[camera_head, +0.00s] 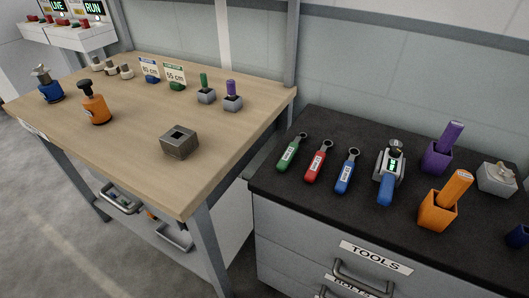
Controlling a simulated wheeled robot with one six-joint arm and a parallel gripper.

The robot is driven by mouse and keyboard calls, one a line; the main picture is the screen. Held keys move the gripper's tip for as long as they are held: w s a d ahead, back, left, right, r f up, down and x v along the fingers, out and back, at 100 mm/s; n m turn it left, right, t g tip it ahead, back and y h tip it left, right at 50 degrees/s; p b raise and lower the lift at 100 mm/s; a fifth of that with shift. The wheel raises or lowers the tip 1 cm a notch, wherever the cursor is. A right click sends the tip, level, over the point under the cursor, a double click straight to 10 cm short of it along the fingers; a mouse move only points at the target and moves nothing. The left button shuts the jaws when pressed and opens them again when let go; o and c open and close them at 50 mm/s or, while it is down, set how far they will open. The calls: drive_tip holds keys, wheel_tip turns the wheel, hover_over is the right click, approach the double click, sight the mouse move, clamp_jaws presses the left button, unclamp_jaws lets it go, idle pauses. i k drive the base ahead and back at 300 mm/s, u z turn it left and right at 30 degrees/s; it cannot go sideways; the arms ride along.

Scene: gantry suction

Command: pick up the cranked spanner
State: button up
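Three spanner-like tools lie side by side on the dark top of the tool cabinet (310,196). Each has a coloured handle, a white label and a grey ring end pointing away: a green one (287,158), a red one (316,165) and a blue one (345,175). The labels are too small to read, and I cannot tell which one is cranked. To their right, a larger tool (384,190) with a blue handle and a small lit display rests in a grey holder. My gripper is not in view.
Right of these stand a purple block (436,160), an orange block (437,212) with a peg and a grey fixture (496,178). The wooden bench (150,160) at left carries a grey socket block (179,143) and an orange-bodied tool (95,105). Grey floor lies at lower left.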

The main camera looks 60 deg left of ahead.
sight(287, 156)
drive_tip(key=u, duration=2.65)
drive_tip(key=k, duration=1.05)
drive_tip(key=u, duration=1.05)
drive_tip(key=i, duration=1.05)
drive_tip(key=z, duration=0.7)
drive_tip(key=i, duration=0.7)
drive_tip(key=z, duration=1.05)
drive_tip(key=i, duration=0.3)
drive_tip(key=z, duration=0.4)
